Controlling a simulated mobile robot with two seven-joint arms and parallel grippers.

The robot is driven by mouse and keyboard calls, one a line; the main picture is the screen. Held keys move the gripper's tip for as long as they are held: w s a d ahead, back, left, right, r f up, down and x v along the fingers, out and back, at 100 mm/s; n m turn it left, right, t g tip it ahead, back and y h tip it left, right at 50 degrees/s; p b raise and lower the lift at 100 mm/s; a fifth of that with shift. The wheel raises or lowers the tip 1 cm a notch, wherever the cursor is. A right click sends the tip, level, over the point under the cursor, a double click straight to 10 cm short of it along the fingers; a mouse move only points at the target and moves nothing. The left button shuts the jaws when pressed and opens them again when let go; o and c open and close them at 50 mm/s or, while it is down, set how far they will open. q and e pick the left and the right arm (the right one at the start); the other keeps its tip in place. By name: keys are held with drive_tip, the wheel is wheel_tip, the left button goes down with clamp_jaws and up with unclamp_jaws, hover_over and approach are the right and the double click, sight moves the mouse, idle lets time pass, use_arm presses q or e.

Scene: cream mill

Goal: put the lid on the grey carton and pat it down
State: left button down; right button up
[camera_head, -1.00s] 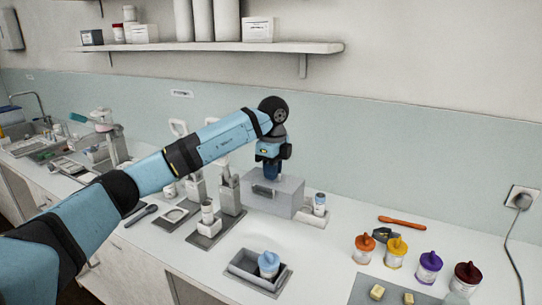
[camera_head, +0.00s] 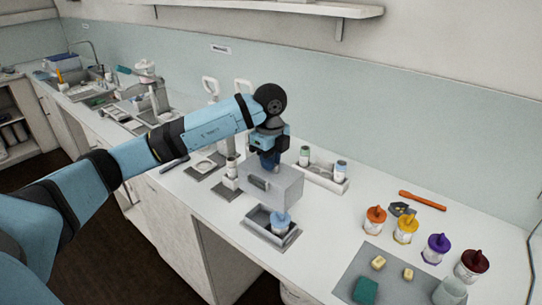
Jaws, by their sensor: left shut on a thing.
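My left gripper (camera_head: 268,160) is shut on the top of a grey box-shaped lid (camera_head: 285,188), which has a dark slot on its side. The lid hangs level, close behind and above the open grey carton (camera_head: 256,228), and hides part of its back edge. The carton stands near the counter's front edge, with a pot with a light blue top (camera_head: 281,221) inside it. The gap between lid and carton is hard to judge. My right gripper is out of view.
A white rack (camera_head: 325,182) with two small bottles stands behind the lid. Pots with orange (camera_head: 375,219), yellow (camera_head: 405,230), purple (camera_head: 435,249) and dark red tops (camera_head: 471,266) stand to the right, near a grey mat (camera_head: 391,287). White stands are left of the lid.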

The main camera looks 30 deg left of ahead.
sight(270, 174)
use_arm(q)
drive_tip(key=shift+f+b, duration=1.4)
drive_tip(key=shift+f, duration=0.85)
drive_tip(key=shift+f, duration=0.3)
drive_tip(key=shift+f+b, duration=0.7)
drive_tip(key=shift+f, duration=0.6)
drive_tip(key=shift+f, duration=0.3)
drive_tip(key=shift+f+b, duration=0.8)
drive_tip(key=shift+f, duration=0.35)
drive_tip(key=shift+f, duration=0.1)
drive_tip(key=shift+f+b, duration=0.35)
drive_tip(key=shift+f, duration=0.5)
idle(0.3)
